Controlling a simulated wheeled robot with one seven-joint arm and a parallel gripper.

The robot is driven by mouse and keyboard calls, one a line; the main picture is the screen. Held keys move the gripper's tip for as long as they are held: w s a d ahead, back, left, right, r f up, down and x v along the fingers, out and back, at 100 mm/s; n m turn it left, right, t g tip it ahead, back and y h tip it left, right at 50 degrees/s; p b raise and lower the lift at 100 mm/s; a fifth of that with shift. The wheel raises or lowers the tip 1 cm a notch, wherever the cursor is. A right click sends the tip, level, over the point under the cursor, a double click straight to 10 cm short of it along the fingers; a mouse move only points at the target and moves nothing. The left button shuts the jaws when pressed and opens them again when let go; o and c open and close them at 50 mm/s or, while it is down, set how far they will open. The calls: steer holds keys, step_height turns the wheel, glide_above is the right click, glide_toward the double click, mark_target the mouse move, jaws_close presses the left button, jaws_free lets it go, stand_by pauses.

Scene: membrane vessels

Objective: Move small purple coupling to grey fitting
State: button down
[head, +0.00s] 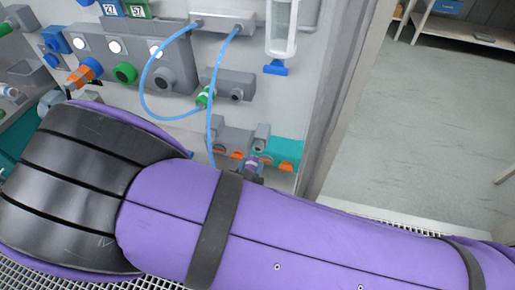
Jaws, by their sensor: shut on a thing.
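A small purple coupling (251,163) shows just above my purple-sleeved arm, low on the white panel. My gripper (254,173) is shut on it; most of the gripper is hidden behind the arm. The coupling is close to a row of low fittings, and I cannot tell whether it touches any. A grey fitting (261,136) stands in that row, just above and right of the coupling. Another grey fitting (237,94) sits higher on a grey block. I cannot tell which one the task names.
Blue hoses (151,68) loop down the panel, one passing left of my gripper. A green coupling (204,97) sits by the grey block. Orange and teal fittings (288,160) are right of the gripper. A panel edge and post (335,110) stand right; open floor (430,130) lies beyond.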

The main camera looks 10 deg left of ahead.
steer(key=shift+s+a, duration=0.1)
steer(key=shift+s, duration=1)
